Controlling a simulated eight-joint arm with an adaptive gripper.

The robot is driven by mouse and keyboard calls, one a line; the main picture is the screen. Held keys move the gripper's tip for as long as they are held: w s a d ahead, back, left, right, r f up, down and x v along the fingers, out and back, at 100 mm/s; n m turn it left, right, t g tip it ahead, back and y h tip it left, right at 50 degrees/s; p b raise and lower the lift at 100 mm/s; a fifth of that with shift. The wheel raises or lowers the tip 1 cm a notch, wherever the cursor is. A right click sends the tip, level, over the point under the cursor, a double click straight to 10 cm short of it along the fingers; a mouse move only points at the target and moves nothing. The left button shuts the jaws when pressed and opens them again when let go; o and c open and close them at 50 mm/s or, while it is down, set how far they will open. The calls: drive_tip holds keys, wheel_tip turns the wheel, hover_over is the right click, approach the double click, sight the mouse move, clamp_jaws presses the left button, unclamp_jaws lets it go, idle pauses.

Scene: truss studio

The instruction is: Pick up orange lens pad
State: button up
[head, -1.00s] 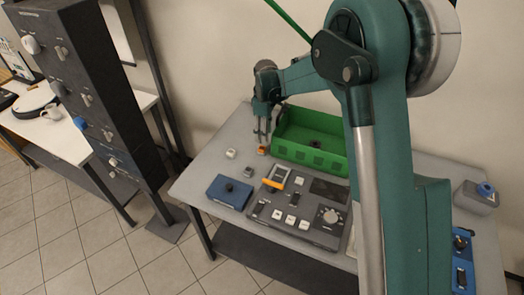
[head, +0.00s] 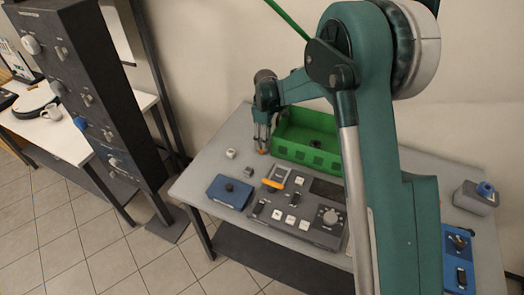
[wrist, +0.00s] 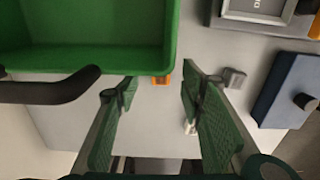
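The orange lens pad (head: 262,152) is a small orange piece on the grey table, just outside the left end of the green crate (head: 308,155). In the wrist view the pad (wrist: 161,78) shows between my fingertips, right at the crate's rim (wrist: 120,69), and part of it may be hidden by the rim. My gripper (head: 262,143) points down over the pad, its fingertips close to it. The fingers are spread apart with nothing between them but a view of the pad and table. Whether a finger touches the pad or crate cannot be told.
A blue button box (head: 229,192) and a control panel (head: 330,236) with an orange handle (head: 274,184) stand in front. A blue-capped container (head: 475,198) is far right.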

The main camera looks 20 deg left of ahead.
drive_tip(key=shift+s+f, duration=0.1)
drive_tip(key=shift+f, duration=2.45)
drive_tip(key=c, duration=0.9)
